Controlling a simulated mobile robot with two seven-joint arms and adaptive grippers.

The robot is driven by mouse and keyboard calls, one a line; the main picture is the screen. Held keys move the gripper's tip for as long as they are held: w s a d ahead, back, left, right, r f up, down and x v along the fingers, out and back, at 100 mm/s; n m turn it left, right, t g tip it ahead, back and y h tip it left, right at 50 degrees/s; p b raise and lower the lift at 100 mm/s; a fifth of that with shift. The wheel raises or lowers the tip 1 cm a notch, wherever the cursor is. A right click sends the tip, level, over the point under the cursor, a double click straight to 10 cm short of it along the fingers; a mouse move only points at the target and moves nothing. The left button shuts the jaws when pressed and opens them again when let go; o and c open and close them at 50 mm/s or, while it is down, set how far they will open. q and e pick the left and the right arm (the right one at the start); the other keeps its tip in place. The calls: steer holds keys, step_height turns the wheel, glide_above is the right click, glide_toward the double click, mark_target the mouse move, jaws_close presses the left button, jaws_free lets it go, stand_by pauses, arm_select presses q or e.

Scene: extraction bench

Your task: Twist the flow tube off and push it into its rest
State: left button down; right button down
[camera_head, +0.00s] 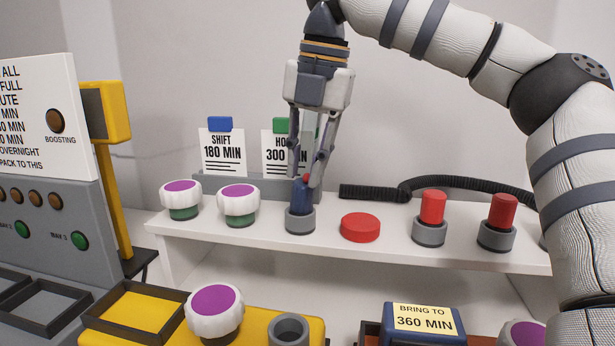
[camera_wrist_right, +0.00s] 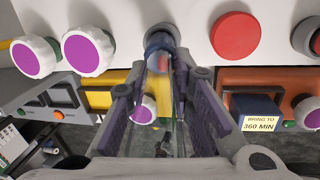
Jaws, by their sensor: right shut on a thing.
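The flow tube looks like the dark blue tube (camera_head: 301,194) with a red tip, on the white shelf. My right gripper (camera_head: 304,178) comes down from above and is shut on its upper part. The tube is upright, and its lower end is at the mouth of a grey ring-shaped rest (camera_head: 300,222). I cannot tell how deep it sits. In the right wrist view the grey rest (camera_wrist_right: 161,34) shows beyond the fingers, which partly hide the tube. My left gripper is not in view.
White knobs with purple tops (camera_head: 181,197) (camera_head: 239,203) stand left of the rest. A red disc (camera_head: 360,228) and red tubes in grey rings (camera_head: 432,212) (camera_head: 498,220) stand right. Below are a yellow unit with an empty grey socket (camera_head: 288,330) and a "360 MIN" block (camera_head: 424,320).

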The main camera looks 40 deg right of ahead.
mark_target(306, 121)
steer(key=shift+w+d+r, duration=0.15)
steer(key=shift+w+d, duration=0.05)
steer(key=shift+w, duration=0.3)
step_height(306, 121, up, 3)
steer(key=shift+f+n+g, duration=0.1)
steer(key=shift+n+g, duration=0.3)
steer(key=shift+d+r, duration=0.1)
steer(key=shift+r, duration=0.6)
steer(key=shift+s+r+n+g, duration=0.3)
steer(key=shift+r+n+g, duration=0.1)
steer(key=shift+r, duration=0.25)
steer(key=shift+w+h, duration=0.3)
steer(key=shift+w, duration=0.3)
steer(key=shift+a, duration=0.35)
